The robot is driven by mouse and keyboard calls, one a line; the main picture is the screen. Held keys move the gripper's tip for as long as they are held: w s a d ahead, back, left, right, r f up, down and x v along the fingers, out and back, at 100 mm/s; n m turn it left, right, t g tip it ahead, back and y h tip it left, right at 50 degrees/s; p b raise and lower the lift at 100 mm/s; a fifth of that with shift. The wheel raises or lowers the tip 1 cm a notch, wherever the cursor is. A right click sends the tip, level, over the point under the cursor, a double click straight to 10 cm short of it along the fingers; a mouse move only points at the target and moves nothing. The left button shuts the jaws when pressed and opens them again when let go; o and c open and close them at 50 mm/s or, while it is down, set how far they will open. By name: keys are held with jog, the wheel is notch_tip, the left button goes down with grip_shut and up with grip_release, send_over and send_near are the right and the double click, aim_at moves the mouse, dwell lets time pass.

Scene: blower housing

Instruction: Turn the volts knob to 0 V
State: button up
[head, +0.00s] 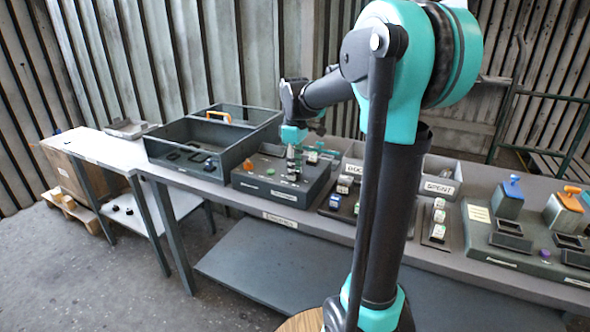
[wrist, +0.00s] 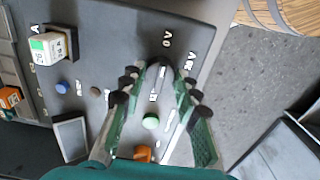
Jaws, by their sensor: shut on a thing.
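The dark grey control panel (head: 262,180) stands on the bench in the head view, and its face (wrist: 125,40) fills much of the wrist view. The dark volts knob (wrist: 160,75) sits near the panel edge, below the printed "0 V" label. A second volts label, hard to read, is to the right of it. My gripper (wrist: 161,82) is shut on the knob, with one finger on each side. The fingers hide much of the knob, so I cannot tell exactly where it points. In the head view my gripper (head: 292,160) is low over the panel.
A green button (wrist: 151,121), an orange part (wrist: 143,154) and a blue button (wrist: 62,88) are close by on the panel. A white-and-green block (wrist: 48,46) sits in a socket. A grey open tray (head: 228,157) stands left of the panel. Bins and blocks are to the right.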

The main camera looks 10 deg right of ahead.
dwell(0.4)
jog(key=o, duration=1.2)
jog(key=shift+c, duration=0.2)
jog(key=shift+r, duration=0.1)
notch_tip(320, 180, up, 12)
